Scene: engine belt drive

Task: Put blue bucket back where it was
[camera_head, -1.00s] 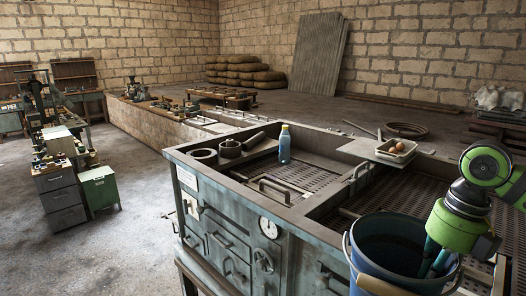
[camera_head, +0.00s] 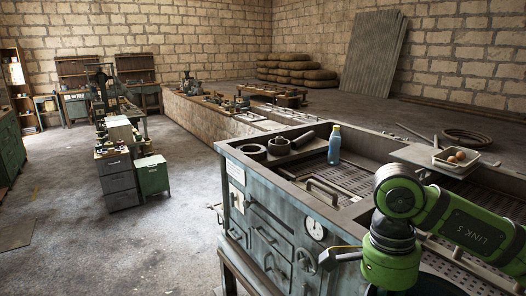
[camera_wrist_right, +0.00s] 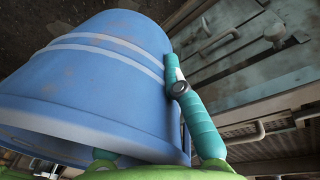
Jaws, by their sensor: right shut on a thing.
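The blue bucket (camera_wrist_right: 85,75), with two pale stripes round it, fills the left of the right wrist view. My right gripper (camera_wrist_right: 178,82) is shut on its wall. The fingers and most of the bucket are out of that frame; only a dark curved part shows at the bottom edge. My left gripper is in neither view.
A grey metal workbench (camera_head: 262,196) with drawers and a gauge stands left of my right wrist. On it are a blue bottle (camera_head: 334,144), dark rings and a tray with eggs (camera_head: 456,158). A green cabinet (camera_head: 152,175) stands further left. The floor (camera_head: 100,245) between is clear.

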